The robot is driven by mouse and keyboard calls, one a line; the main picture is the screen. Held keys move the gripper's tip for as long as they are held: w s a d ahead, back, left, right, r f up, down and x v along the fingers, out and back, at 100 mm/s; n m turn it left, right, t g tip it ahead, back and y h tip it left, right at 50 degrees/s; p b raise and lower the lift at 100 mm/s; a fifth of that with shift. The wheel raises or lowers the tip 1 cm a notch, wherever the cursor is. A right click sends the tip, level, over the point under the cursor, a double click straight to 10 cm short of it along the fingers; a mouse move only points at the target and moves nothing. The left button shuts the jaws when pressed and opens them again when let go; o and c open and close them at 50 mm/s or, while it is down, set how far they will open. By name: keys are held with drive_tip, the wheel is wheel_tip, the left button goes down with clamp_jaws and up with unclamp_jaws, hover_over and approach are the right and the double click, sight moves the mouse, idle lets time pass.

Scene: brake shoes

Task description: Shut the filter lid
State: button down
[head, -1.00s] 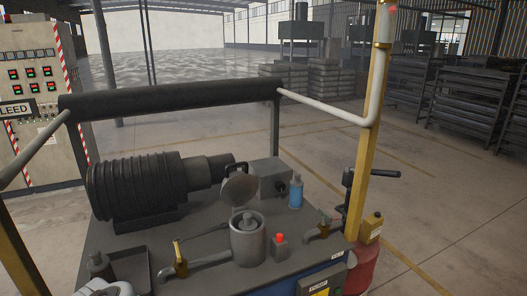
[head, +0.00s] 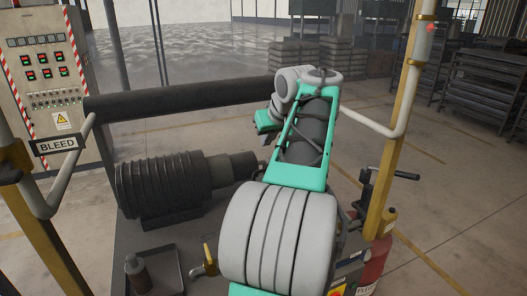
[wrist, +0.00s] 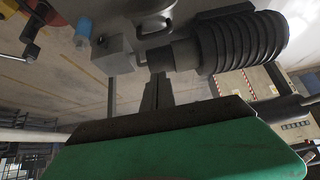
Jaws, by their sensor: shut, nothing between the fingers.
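The filter lid (wrist: 150,8) shows as a grey rounded plate at the top edge of the wrist view, cut off by the frame. In the head view my arm hides the lid and the filter pot under it. My gripper (wrist: 157,78) is shut and empty in the wrist view, with its dark fingers pointing towards the machine. The fingertips appear apart from the lid. In the head view my gripper (head: 264,150) is small and partly hidden beside my green arm link, above the machine top.
A ribbed motor (head: 165,188) stands left of my arm. It also shows in the wrist view (wrist: 245,42), near a grey block (wrist: 113,47) and a blue bottle (wrist: 83,32). A padded bar (head: 180,97) crosses behind. A yellow post (head: 405,120) stands at right.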

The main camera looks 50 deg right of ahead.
drive_tip(key=f, duration=0.3)
drive_tip(key=w+f+p, duration=0.1)
drive_tip(key=f, duration=0.1)
drive_tip(key=w+d+f, duration=0.1)
drive_tip(key=f, duration=0.2)
drive_tip(key=shift+f, duration=0.6)
